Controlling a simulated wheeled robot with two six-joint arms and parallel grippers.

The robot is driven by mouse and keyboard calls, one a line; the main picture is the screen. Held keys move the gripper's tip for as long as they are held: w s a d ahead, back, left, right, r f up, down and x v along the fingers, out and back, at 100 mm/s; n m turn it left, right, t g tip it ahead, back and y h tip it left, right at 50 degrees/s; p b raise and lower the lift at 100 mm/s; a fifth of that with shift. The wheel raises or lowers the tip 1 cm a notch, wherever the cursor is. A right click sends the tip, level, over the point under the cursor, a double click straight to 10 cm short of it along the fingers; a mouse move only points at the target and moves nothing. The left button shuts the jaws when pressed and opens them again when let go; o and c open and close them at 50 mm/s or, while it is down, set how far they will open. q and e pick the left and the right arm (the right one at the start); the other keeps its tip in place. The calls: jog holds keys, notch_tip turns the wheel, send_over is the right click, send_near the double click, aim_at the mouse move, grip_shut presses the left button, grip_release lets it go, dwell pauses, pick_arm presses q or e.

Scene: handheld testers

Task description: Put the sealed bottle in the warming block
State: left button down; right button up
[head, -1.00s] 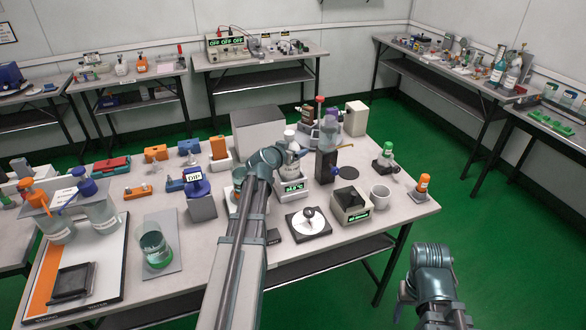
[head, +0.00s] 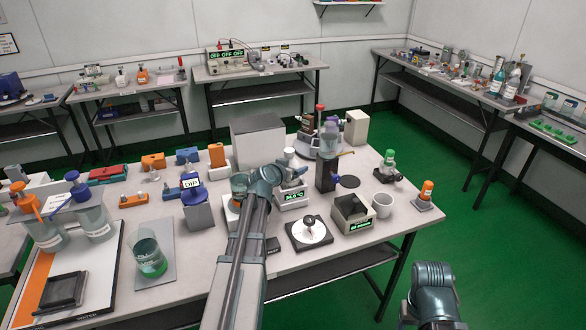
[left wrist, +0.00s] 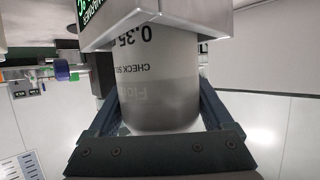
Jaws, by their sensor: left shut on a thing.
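The sealed bottle (head: 289,160), with a white cap, stands upright at the warming block (head: 293,203), a pale block with a green display. My left gripper (left wrist: 158,100) is shut on the bottle, one finger on each side; in the head view my own wrist partly covers it. In the left wrist view the printed bottle (left wrist: 160,75) runs behind the edge of the grey block (left wrist: 165,22), which hides its lower end. I cannot tell whether it rests on the bottom. My right arm shows at the lower right, its gripper out of sight.
Close by stand a dark stand (head: 326,176), a round white dial plate (head: 309,230), an open box with a green display (head: 353,213) and a white mug (head: 382,205). A beaker (head: 150,258) stands at the left.

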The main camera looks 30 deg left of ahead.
pick_arm(q)
grip_release()
jog(key=shift+r, duration=0.1)
jog(key=p+v, duration=0.5)
jog(key=v, duration=0.7)
jog(key=shift+d, duration=0.15)
